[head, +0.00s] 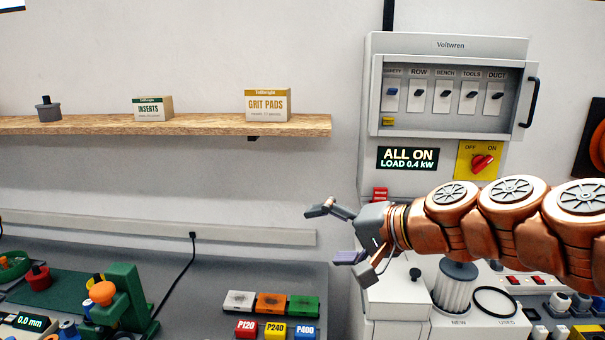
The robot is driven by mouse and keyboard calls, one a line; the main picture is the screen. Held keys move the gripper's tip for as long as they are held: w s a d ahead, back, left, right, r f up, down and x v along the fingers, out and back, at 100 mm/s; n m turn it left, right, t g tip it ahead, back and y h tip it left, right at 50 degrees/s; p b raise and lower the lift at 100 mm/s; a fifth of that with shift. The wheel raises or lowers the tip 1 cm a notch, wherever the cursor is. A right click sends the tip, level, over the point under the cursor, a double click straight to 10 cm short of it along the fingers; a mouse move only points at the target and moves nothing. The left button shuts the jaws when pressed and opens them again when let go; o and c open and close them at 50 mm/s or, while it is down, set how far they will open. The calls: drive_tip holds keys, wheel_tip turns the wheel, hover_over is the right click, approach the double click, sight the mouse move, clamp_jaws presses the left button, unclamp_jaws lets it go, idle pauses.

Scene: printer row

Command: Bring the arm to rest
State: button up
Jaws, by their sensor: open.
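My gripper (330,234) is open and empty, at the end of my copper-coloured arm. The arm reaches in from the right edge and lies nearly level across the picture. The gripper points left, with its fingers spread one above the other. It appears in front of the wall, below the grey Voltwren panel (449,152). The panel's display (408,159) reads "ALL ON, LOAD 0.4 kW". The red rotary switch (482,163) sits on a yellow plate marked OFF and ON.
A wooden shelf (200,124) on the left carries a GRIT PADS box (268,104), an INSERTS box (153,109) and a grey knobbed piece (48,110). Below are a green fixture (125,300), coloured grit blocks (271,302) and a ribbed filter (454,287).

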drive_tip(key=s+d+f+n+g+h, duration=0.2)
drive_tip(key=s+f+n+g+h, duration=0.3)
drive_tip(key=s+f, duration=1)
drive_tip(key=s+d+f+g+h, duration=0.4)
drive_tip(key=s+d+f, duration=0.3)
drive_tip(key=s+d, duration=0.5)
drive_tip(key=shift+s+f+m+h, duration=0.15)
drive_tip(key=shift+s+m+h, duration=0.25)
drive_tip(key=shift+s+h, duration=0.35)
drive_tip(key=shift+w, duration=0.1)
